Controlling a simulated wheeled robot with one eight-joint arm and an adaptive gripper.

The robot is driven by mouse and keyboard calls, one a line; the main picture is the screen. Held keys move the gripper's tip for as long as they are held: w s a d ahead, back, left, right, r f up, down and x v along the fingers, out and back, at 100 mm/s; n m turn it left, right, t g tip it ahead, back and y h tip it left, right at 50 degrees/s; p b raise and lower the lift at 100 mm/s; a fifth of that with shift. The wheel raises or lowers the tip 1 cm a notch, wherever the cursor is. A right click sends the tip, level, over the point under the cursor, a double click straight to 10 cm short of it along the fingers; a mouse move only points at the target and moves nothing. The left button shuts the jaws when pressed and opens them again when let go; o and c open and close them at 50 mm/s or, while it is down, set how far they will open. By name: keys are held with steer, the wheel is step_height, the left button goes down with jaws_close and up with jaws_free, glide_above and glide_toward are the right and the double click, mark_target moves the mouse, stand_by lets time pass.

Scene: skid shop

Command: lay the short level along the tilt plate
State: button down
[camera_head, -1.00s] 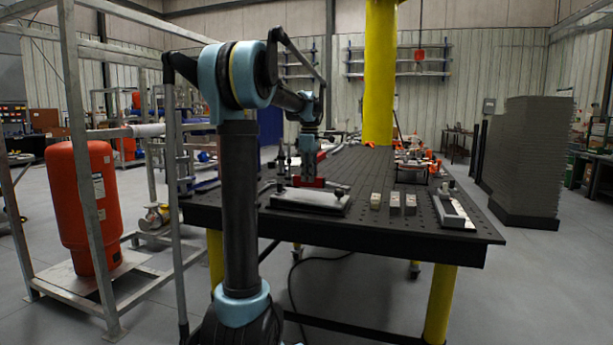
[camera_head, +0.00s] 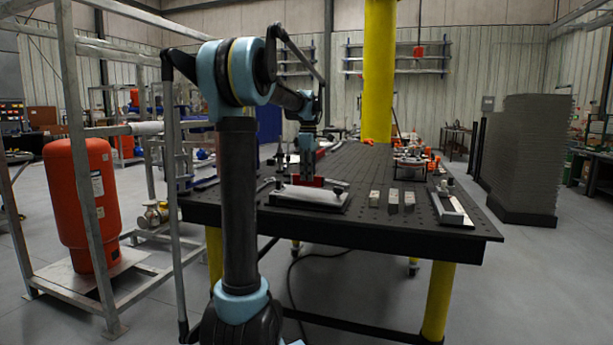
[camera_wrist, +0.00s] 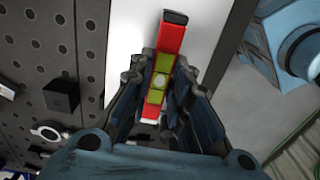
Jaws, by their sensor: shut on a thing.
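The short level is a red bar with yellow-green vial windows and a dark end cap; it shows in the wrist view (camera_wrist: 171,42) and as a small red piece in the head view (camera_head: 308,181). My gripper (camera_wrist: 160,88) is shut on the level, with a finger on either side of its middle. The tilt plate (camera_head: 310,195) is a pale plate on a dark base near the table's front left. Its pale surface (camera_wrist: 208,22) lies behind the level in the wrist view. The level is over the plate; I cannot tell whether they touch.
The black perforated table (camera_head: 375,225) carries several small pale blocks (camera_head: 393,197) right of the plate, and another pale bar on a dark base (camera_head: 452,208) near the right edge. Clamps and orange parts (camera_head: 415,160) lie farther back. Dark fittings (camera_wrist: 60,96) stand beside the plate.

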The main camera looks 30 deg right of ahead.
steer(key=shift+f, duration=1.35)
stand_by(0.6)
steer(key=c, duration=1.4)
jaws_free()
steer(key=shift+o, duration=1.1)
steer(key=shift+r, duration=0.1)
steer(key=shift+r, duration=3.4)
